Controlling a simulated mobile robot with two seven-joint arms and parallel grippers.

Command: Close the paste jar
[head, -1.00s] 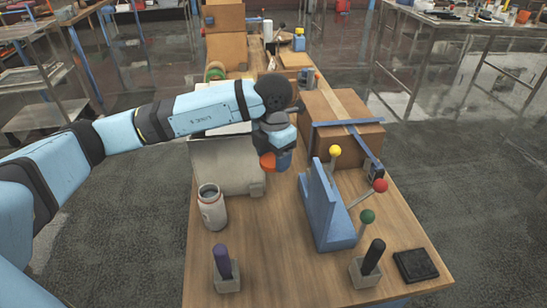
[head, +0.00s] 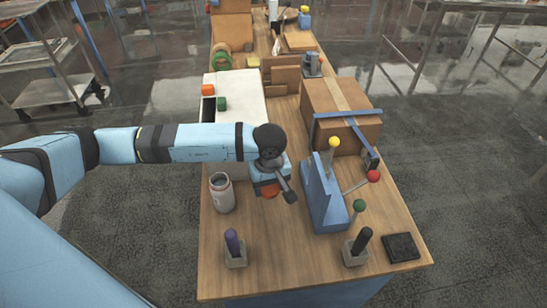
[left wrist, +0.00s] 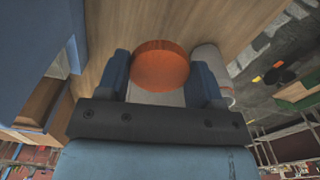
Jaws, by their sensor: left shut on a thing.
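The paste jar (head: 221,195) is a pale jar with a dark band, upright and uncovered at the left edge of the wooden table. My left gripper (head: 269,187) is shut on the round orange lid (head: 269,192), to the right of the jar and above the table. In the left wrist view the lid (left wrist: 160,66) sits between the two blue fingers. There the jar (left wrist: 210,62) shows partly behind the right finger. Lid and jar are apart. My right gripper is not in view.
A blue lever stand (head: 324,196) with coloured knobs is close to the right of my left gripper. A purple-handled tool in a holder (head: 235,250) stands in front of the jar. A white box (head: 246,94) is behind my arm. Bare table lies between the holders.

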